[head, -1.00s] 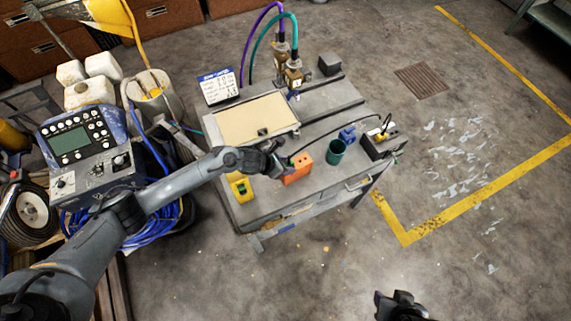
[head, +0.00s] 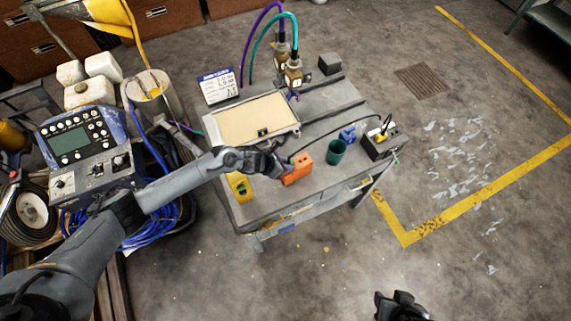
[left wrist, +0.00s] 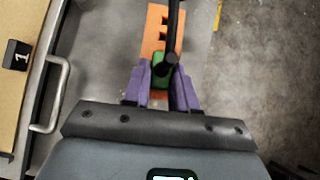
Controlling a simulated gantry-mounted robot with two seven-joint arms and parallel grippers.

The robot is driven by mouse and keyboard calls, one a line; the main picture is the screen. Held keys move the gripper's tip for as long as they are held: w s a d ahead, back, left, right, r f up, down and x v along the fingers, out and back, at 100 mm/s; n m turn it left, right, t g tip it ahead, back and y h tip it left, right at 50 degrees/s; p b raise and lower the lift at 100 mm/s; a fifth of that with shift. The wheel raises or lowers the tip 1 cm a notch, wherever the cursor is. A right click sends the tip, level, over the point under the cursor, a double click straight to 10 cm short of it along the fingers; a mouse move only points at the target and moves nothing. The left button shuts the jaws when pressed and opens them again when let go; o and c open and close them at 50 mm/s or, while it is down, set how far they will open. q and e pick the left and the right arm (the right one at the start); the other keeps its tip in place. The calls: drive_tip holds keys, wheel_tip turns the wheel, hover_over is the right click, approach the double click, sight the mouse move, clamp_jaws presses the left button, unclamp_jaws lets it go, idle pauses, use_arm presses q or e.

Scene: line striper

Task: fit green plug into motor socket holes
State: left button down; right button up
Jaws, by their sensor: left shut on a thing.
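The green plug (left wrist: 156,82) shows in the left wrist view between the purple fingers of my left gripper (left wrist: 161,88), which is shut on it. A black cable (left wrist: 173,30) runs from the plug and covers part of it. An orange block (left wrist: 154,45) with dark square holes lies below and beyond the plug; I cannot tell whether they touch. In the head view my left gripper (head: 280,167) is just left of the orange block (head: 300,172) on the workbench. The plug is hard to make out there. My right gripper (head: 400,306) is at the bottom edge, away from the bench; its jaws are unclear.
The grey workbench (head: 325,185) carries a yellow block (head: 240,187), a dark green cup (head: 335,152), a blue piece (head: 347,135) and a dark box (head: 380,143) at the cable's far end. A tan panel (head: 250,120) lies behind my gripper.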

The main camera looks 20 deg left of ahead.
use_arm(q)
drive_tip(key=shift+r+p, duration=0.35)
drive_tip(key=shift+r, duration=0.45)
drive_tip(key=shift+r+p, duration=0.9)
drive_tip(key=shift+r, duration=0.65)
